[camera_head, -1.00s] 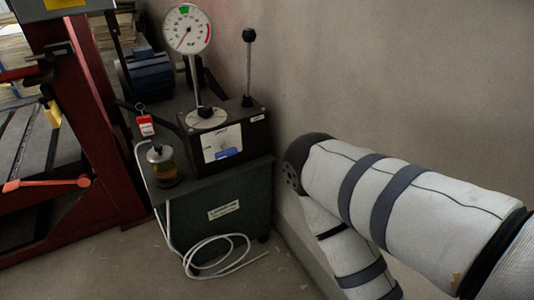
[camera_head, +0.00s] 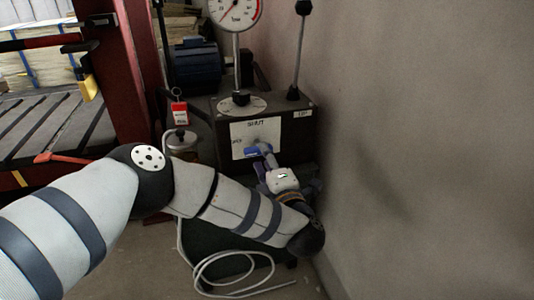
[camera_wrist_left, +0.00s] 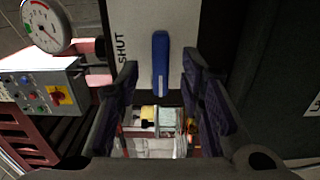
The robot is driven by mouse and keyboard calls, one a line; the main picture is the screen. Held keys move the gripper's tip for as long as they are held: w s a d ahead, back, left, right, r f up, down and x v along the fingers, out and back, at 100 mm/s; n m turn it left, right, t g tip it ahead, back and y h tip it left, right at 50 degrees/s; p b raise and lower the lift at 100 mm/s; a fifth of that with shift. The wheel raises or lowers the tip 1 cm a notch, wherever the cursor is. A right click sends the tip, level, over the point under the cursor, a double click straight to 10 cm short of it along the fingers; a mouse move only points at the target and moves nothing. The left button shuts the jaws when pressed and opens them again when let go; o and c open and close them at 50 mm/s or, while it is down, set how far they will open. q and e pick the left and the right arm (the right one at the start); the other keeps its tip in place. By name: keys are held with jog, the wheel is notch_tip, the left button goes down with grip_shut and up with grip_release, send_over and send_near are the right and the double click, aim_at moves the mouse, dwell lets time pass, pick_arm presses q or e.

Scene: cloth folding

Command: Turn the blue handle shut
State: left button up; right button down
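The blue handle (camera_head: 256,151) is on a white plate (camera_head: 243,131) marked SHUT at its top, on the front of a dark box. It lies roughly level across the plate, not pointing up at the word SHUT. My left gripper (camera_head: 262,159) is right at the handle and partly hides it. In the left wrist view the blue handle (camera_wrist_left: 160,62) shows in the gap between the two open fingers (camera_wrist_left: 160,76), with space on both sides. I cannot tell how deep it sits between them. My right gripper is out of view.
A dial gauge (camera_head: 234,10) and an upright black-knobbed lever (camera_head: 298,48) stand on the box. A bare wall (camera_head: 420,120) closes the right side. A white hose (camera_head: 235,271) lies coiled on the floor.

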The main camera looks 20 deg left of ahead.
aim_at(257, 146)
pick_arm(q)
jog(key=x, duration=0.4)
jog(key=shift+w+a+b, duration=0.1)
jog(key=shift+w+b, duration=0.1)
jog(key=shift+b, duration=0.15)
grip_shut()
jog(key=shift+m, duration=0.4)
jog(key=m+p, duration=0.2)
jog(key=m, duration=0.1)
jog(key=shift+r, duration=0.1)
jog(key=m+p, duration=0.1)
jog(key=m, duration=0.3)
jog(key=shift+m, duration=0.3)
jog(key=m+p, duration=0.1)
jog(key=m, duration=0.3)
jog(key=shift+m, duration=0.3)
jog(key=m, duration=0.4)
jog(key=shift+f+m, duration=0.2)
jog(key=shift+m, duration=0.2)
